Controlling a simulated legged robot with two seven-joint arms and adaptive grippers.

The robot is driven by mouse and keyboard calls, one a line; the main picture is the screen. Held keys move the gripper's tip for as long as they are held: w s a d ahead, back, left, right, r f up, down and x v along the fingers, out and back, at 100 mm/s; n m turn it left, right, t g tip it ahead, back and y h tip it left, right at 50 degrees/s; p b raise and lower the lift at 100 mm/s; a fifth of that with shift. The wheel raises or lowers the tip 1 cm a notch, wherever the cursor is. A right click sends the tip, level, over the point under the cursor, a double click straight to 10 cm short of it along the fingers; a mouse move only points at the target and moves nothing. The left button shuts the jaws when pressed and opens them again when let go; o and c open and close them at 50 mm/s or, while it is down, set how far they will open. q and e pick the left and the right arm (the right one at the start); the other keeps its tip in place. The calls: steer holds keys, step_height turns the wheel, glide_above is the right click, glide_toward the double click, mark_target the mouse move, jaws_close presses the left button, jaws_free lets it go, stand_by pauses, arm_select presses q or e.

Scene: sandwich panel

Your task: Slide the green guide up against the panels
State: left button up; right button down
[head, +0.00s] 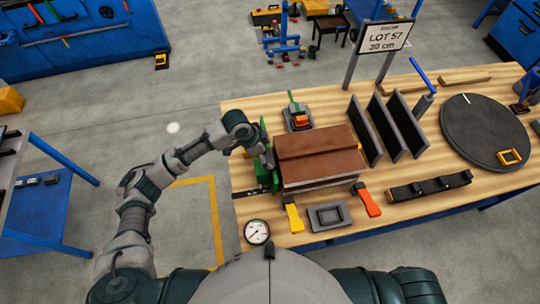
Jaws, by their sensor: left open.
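The green guide (264,175) stands on the wooden table at the left end of the brown panels (318,150). The panels lie stacked, with lighter layers showing at the front edge. My left gripper (268,160) is open beside the green guide, between its upper part and the left end of the panels. It hides part of the guide. I cannot tell whether the gripper touches the guide or whether the guide touches the panels. My right gripper is not in view.
The wooden table (470,76) holds dark upright plates (388,127) and a round dark disc (483,130) to the right. A yellow-handled tool (293,214), a grey tray (328,216) and an orange-handled tool (369,202) lie in front. A dial gauge (257,232) sits near the front left corner.

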mark_target(269, 157)
arm_select(q)
steer(key=shift+x, duration=1.15)
steer(key=shift+f, duration=0.5)
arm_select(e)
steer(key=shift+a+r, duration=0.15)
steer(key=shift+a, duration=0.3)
arm_select(q)
steer(key=shift+d, duration=0.1)
steer(key=shift+c, duration=0.3)
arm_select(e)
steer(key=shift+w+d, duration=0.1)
